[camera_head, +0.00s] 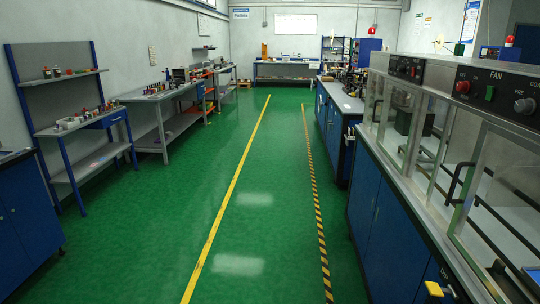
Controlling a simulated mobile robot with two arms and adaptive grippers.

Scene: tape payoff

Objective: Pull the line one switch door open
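I cannot make out a door marked as the line one switch door. On the right stands a long machine with a steel top and clear hinged-looking panels (494,190). Its front panel (497,95) carries a red button, a green switch and a knob under the word FAN. A second control panel (406,67) sits farther along. Blue cabinet doors (391,243) run below the machine and look shut. Neither of my grippers shows in this view.
The green floor (275,200) is clear down the middle, with a yellow line (228,195) and a striped line (314,180). Workbenches (163,97) and a shelf rack (77,125) line the left wall. A blue cabinet (25,220) stands near left. A bench (285,68) crosses the back.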

